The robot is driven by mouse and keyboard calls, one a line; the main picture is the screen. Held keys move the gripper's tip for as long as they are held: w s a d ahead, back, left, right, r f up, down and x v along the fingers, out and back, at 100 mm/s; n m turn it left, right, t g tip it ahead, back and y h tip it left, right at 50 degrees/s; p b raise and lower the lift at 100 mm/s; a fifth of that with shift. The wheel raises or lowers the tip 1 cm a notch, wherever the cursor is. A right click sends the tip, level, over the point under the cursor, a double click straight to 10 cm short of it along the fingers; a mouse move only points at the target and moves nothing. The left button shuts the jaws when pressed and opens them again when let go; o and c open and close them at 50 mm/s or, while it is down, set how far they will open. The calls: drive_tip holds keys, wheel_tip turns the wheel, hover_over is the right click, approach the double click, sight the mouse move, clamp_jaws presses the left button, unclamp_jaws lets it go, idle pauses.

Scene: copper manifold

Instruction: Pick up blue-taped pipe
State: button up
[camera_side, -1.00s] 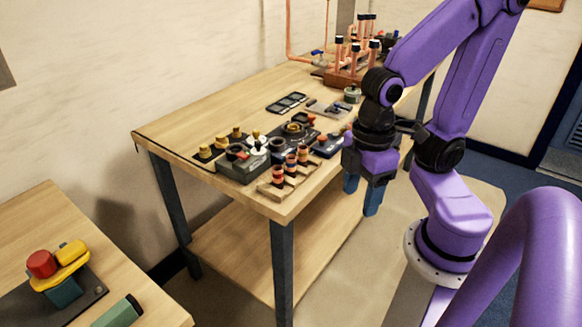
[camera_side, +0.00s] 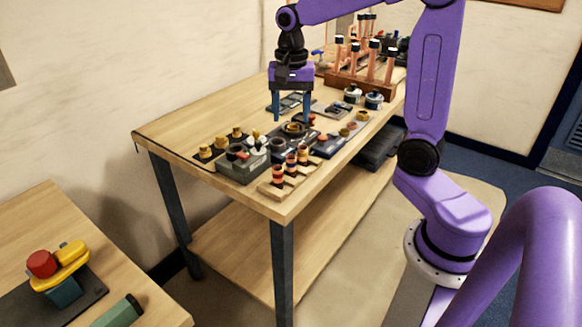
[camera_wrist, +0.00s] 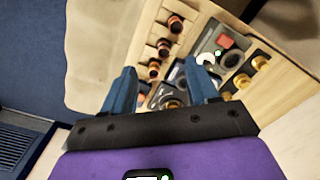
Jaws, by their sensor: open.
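A small wooden rack (camera_side: 271,190) at the table's front edge holds three short copper fittings with coloured bands. The middle one (camera_side: 291,162) seems to have a dark blue band and may be the blue-taped pipe; the tape is too small to be sure. The rack (camera_wrist: 143,51) also shows in the wrist view, its fittings as dark-ringed copper openings whose tape colour I cannot tell. My gripper (camera_side: 291,119) is open and empty, fingers pointing down above the table, behind the rack. Its blue fingers (camera_wrist: 160,72) are wide apart in the wrist view.
A grey box with a red button (camera_side: 243,164) stands left of the rack, with brass fittings (camera_side: 221,141) behind. A dark round fixture (camera_side: 294,129) lies below my gripper. Tall copper pipes stand in a wooden block (camera_side: 358,85) at the back. Bare tabletop (camera_side: 205,117) lies left.

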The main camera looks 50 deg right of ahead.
drive_tip(key=w+d+m, duration=0.2)
drive_tip(key=d+m, duration=0.1)
drive_tip(key=d, duration=0.1)
hover_over(291, 157)
drive_tip(key=shift+m, duration=0.3)
drive_tip(key=f, duration=1)
drive_tip(key=shift+s+d+f, duration=0.25)
drive_tip(key=shift+f, duration=0.05)
drive_tip(key=shift+w+a+f, duration=0.15)
drive_tip(key=shift+f, duration=1.4)
drive_tip(key=shift+w+a+f, duration=0.1)
drive_tip(key=shift+f, duration=1.45)
clamp_jaws()
